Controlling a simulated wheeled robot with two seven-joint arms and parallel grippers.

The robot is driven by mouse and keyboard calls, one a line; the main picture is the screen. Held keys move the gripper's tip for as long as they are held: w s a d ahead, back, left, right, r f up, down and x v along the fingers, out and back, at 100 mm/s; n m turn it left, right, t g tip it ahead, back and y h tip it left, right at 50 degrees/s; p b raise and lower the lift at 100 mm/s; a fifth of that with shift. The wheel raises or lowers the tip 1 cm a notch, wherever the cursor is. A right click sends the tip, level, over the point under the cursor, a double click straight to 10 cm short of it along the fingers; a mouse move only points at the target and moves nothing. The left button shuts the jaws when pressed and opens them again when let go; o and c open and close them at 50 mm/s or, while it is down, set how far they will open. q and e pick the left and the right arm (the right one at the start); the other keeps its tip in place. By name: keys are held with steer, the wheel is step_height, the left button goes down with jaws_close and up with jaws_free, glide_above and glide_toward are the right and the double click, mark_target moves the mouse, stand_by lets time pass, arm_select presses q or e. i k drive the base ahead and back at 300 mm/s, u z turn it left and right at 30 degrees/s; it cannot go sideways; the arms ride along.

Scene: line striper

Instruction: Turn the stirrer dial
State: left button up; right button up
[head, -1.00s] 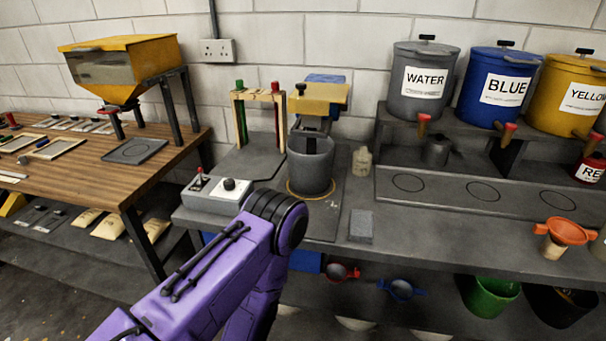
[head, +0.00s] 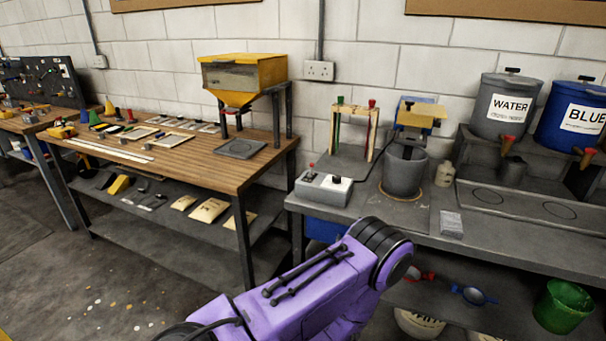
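A pale grey control box (head: 322,190) sits at the left front corner of the grey bench. On its top are a black round dial (head: 338,180) and a small red-tipped lever (head: 311,168). To its right, a grey pot (head: 404,173) stands under a stirrer (head: 421,113) with a yellow and blue head. One of my purple arms reaches up from the bottom, its dark joint in front of and below the box. Neither gripper shows in the head view, so I cannot see where either is relative to the dial.
A small rack (head: 357,125) with red and green tops stands behind the box. A grey block (head: 452,223) and a small bottle (head: 444,174) are right of the pot. A wooden table (head: 200,166) with a yellow hopper (head: 241,77) stands left, across a narrow gap.

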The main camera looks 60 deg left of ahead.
mark_target(336, 179)
steer(key=k, duration=0.2)
steer(key=u, duration=1.05)
